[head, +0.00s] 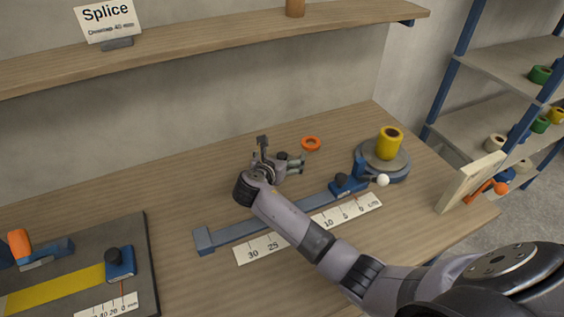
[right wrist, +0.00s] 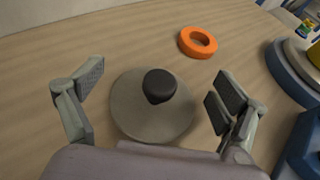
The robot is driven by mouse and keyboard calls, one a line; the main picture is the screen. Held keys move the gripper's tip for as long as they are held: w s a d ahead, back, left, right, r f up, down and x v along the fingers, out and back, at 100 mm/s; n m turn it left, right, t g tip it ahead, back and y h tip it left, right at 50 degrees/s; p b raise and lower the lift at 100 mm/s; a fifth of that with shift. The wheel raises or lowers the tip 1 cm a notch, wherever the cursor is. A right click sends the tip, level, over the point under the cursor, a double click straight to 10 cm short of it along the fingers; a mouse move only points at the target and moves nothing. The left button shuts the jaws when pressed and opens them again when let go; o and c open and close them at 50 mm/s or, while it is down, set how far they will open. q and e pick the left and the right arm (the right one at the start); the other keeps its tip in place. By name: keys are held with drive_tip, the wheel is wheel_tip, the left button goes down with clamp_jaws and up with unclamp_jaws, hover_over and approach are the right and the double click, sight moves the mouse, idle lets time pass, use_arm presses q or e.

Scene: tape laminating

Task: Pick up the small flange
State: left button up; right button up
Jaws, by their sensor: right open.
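The small flange appears to be the grey disc with a black knob (right wrist: 150,108), lying flat on the table in the right wrist view. In the head view my gripper mostly hides it. My right gripper (right wrist: 160,88) is open, with one finger on each side of the disc and clear gaps to the knob. It also shows in the head view (head: 280,155), low over the table's middle. It holds nothing. My left gripper is not in view.
An orange ring (right wrist: 198,42) lies just beyond the disc. A yellow tape roll (head: 389,143) sits on a round turntable at the right. A blue rail (head: 250,229) and a white ruler (head: 262,247) lie in front. A grey mat (head: 135,230) with blue fixtures is at the left.

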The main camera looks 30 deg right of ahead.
drive_tip(key=shift+c, duration=0.3)
drive_tip(key=shift+s+f, duration=0.1)
clamp_jaws()
idle(0.8)
